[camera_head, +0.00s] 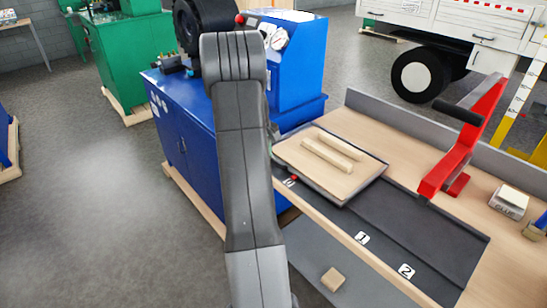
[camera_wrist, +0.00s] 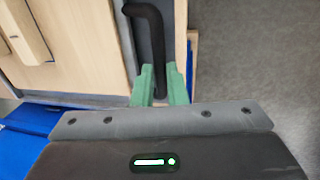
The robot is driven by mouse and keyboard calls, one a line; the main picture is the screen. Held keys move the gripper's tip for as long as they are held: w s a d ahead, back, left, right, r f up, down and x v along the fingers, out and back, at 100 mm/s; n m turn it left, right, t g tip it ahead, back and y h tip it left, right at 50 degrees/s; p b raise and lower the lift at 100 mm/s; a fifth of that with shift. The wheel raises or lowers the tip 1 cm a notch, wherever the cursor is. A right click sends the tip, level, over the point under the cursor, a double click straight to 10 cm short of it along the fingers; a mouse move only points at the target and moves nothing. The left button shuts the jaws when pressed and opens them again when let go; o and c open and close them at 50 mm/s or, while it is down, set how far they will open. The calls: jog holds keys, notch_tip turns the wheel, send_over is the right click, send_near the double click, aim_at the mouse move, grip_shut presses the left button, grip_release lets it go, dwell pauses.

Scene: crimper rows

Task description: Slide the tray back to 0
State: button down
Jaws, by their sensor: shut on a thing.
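The tray (camera_head: 350,186) is a light wooden board on a dark frame with two wooden bars on top. It sits at the left end of the dark track (camera_head: 436,250). A red pointer (camera_head: 294,178) on its near edge is beside a partly hidden white label. Labels 1 (camera_head: 362,238) and 2 (camera_head: 407,271) lie further right. In the wrist view, my gripper's green fingers (camera_wrist: 162,78) are shut on a black bent handle (camera_wrist: 152,25) beside the wood. My arm hides the gripper in the head view.
A red lever (camera_head: 462,150) with a black grip stands behind the track. A small box (camera_head: 510,201) sits at the bench's right. A blue machine (camera_head: 185,125) stands close at the left. The track right of the tray is clear.

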jog(key=shift+w+a+r, duration=0.1)
jog(key=shift+w+a, duration=0.05)
jog(key=shift+w, duration=0.15)
jog(key=c, duration=1.5)
grip_release()
jog(key=shift+w+a, duration=0.1)
jog(key=shift+a, duration=0.05)
jog(key=shift+o, duration=0.2)
notch_tip(320, 180, up, 14)
jog(key=s+a+b, duration=0.1)
jog(key=a, duration=0.1)
jog(key=shift+s+f, duration=0.25)
jog(key=shift+s, duration=0.15)
